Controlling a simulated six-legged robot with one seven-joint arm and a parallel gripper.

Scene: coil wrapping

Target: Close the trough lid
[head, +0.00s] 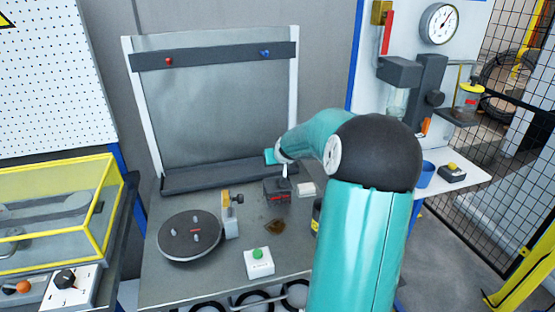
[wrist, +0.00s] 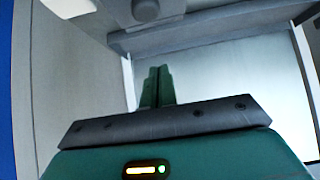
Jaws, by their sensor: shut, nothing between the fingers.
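A long dark trough (head: 225,177) lies along the back of the grey table, at the foot of a large upright grey panel (head: 218,105) in a white frame. I cannot tell which part is the trough's lid, or whether it is open. My gripper (head: 270,156) is at the trough's right end, in front of the panel; whether it touches the trough is unclear. In the wrist view my gripper's green fingers (wrist: 155,75) are together and empty, and the grey panel (wrist: 235,85) fills the right side.
A dark bar (head: 215,56) with red and blue knobs crosses the panel. On the table stand a round dark turntable (head: 189,234), a grey post (head: 230,215), a dark block (head: 277,190) and a green-button box (head: 259,263). A yellow-framed case (head: 58,215) is at left.

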